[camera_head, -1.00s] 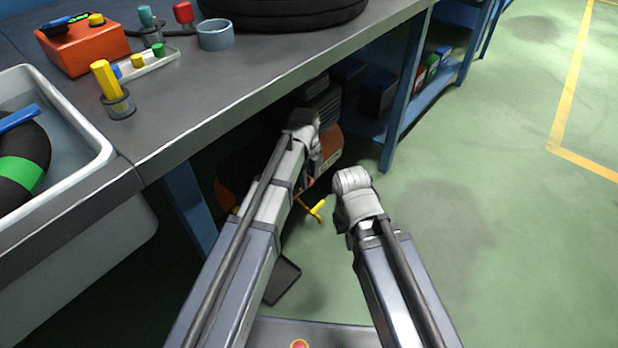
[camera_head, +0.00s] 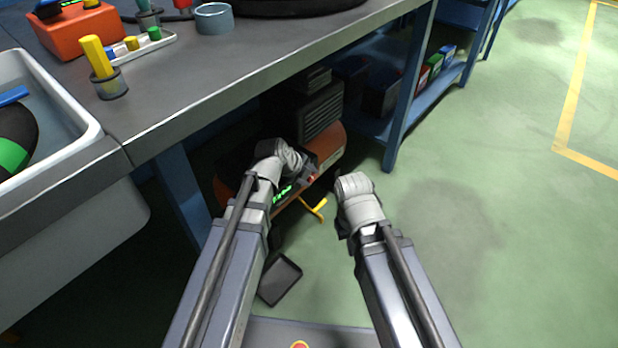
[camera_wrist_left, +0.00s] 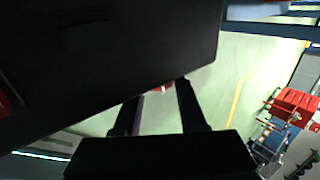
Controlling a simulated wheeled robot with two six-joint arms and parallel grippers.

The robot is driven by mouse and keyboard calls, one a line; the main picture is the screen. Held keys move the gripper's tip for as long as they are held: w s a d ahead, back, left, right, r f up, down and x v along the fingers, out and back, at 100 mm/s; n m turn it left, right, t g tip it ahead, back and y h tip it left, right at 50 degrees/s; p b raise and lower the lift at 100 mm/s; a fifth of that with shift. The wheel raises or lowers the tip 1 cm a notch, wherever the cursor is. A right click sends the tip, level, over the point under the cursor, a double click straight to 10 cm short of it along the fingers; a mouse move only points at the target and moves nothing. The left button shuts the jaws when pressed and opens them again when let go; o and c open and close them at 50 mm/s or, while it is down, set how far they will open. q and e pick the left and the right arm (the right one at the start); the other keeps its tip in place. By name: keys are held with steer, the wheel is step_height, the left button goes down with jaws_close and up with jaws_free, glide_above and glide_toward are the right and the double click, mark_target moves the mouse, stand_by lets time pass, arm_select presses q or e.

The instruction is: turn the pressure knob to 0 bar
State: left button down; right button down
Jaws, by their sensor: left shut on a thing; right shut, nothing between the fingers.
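An orange compressor tank (camera_head: 329,143) with a dark finned motor (camera_head: 320,112) stands on the floor under the bench. Green lit characters (camera_head: 282,193) show beside my left wrist, too small to read. My left gripper (camera_wrist_left: 162,88) is shut on a small red part, which I take as the pressure knob (camera_wrist_left: 163,90); it shows between the fingertips in the left wrist view. In the head view the left wrist covers part of the tank's front. My right gripper (camera_head: 354,184) is shut and empty, to the right of the compressor; its fingers are mostly hidden.
A yellow handle (camera_head: 318,211) sticks out low by the tank. A dark flat tray-like thing (camera_head: 280,281) lies on the floor. A blue bench leg (camera_head: 185,195) and a shelf post (camera_head: 407,95) flank the compressor. The green floor (camera_head: 500,250) to the right is clear.

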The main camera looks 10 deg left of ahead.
stand_by(0.4)
arm_select(q)
steer(key=shift+c, duration=2.3)
jaws_free()
steer(key=p+v, duration=0.6)
steer(key=v, duration=0.1)
steer(key=shift+s+a+r, duration=0.15)
steer(key=shift+s+r, duration=0.15)
